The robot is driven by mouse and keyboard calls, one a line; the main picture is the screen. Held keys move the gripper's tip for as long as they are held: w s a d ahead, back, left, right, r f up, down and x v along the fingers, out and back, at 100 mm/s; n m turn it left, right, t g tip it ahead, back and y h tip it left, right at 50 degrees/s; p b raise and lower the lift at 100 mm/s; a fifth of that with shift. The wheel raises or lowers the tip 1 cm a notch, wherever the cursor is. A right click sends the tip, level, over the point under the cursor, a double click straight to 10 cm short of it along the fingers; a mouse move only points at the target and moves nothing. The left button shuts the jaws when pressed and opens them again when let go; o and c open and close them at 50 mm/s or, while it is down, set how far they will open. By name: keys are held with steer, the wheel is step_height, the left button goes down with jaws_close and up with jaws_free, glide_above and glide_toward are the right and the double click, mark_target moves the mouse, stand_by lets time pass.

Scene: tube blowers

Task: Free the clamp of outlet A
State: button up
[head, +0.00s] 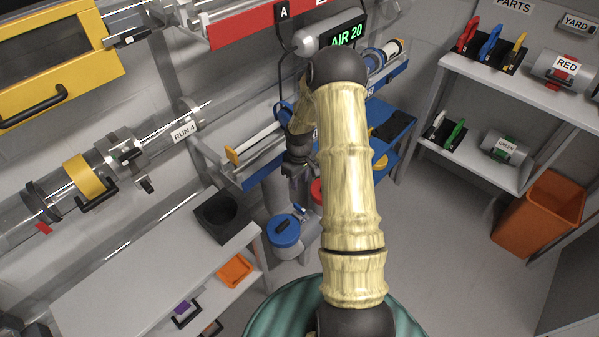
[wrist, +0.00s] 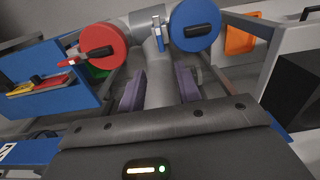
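My gripper (head: 296,190) points down beside the blue-edged bench in the head view. In the wrist view its two purple-grey fingers (wrist: 160,88) are apart, with a grey pipe (wrist: 160,78) visible between and beyond them. I cannot tell whether they touch it. The pipe leads to a branch with a blue round cap (wrist: 195,25) and a red round cap (wrist: 103,50), each with a black handle. A small blue-and-white lever (wrist: 158,35) sits between the caps; I cannot tell whether it is the clamp. A label A (head: 283,12) hangs at the top in the head view.
A black open box (head: 222,213) stands on the left bench beside the blue cap (head: 284,231). A clear tube marked RUN 4 (head: 184,131) runs along the wall. Parts shelves (head: 510,95) and an orange bin (head: 540,215) stand right, with open floor before them.

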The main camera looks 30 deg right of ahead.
step_height(320, 180, up, 3)
